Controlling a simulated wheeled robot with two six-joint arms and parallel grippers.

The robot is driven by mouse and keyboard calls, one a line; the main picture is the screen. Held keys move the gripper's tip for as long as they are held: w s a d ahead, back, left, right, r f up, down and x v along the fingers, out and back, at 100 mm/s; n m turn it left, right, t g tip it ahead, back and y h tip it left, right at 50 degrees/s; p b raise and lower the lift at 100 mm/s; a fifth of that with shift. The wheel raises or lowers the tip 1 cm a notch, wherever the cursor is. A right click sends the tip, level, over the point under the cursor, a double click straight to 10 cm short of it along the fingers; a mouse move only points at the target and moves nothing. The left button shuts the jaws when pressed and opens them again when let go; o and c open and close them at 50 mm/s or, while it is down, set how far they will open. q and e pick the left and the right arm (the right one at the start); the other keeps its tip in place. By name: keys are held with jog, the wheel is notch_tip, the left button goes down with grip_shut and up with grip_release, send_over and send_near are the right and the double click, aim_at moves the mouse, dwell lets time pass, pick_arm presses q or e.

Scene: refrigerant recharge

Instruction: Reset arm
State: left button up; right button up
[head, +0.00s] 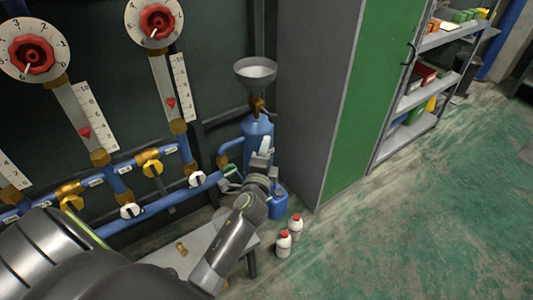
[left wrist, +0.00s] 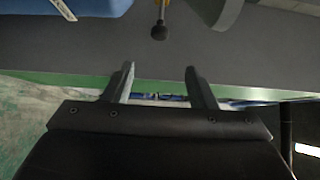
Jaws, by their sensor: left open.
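My left arm comes in from the lower left in the head view and reaches toward the blue tank (head: 257,135). My left gripper (head: 264,152) is in front of the lower part of this tank, below the funnel (head: 255,72) with pale contents. In the left wrist view my left gripper (left wrist: 158,82) is open, with its two fingers apart and nothing between them. A dark round knob on a short stem (left wrist: 159,32) shows beyond the fingertips. Whether the gripper touches the tank cannot be told. My right gripper is not in view.
Blue pipes with valves (head: 152,168) and red dials (head: 31,55) line the wall at left. A blue container (head: 278,204) and two white bottles (head: 284,244) stand on the floor by a grey bench (head: 178,256). A green-and-grey cabinet (head: 372,90) stands right; the floor beyond is clear.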

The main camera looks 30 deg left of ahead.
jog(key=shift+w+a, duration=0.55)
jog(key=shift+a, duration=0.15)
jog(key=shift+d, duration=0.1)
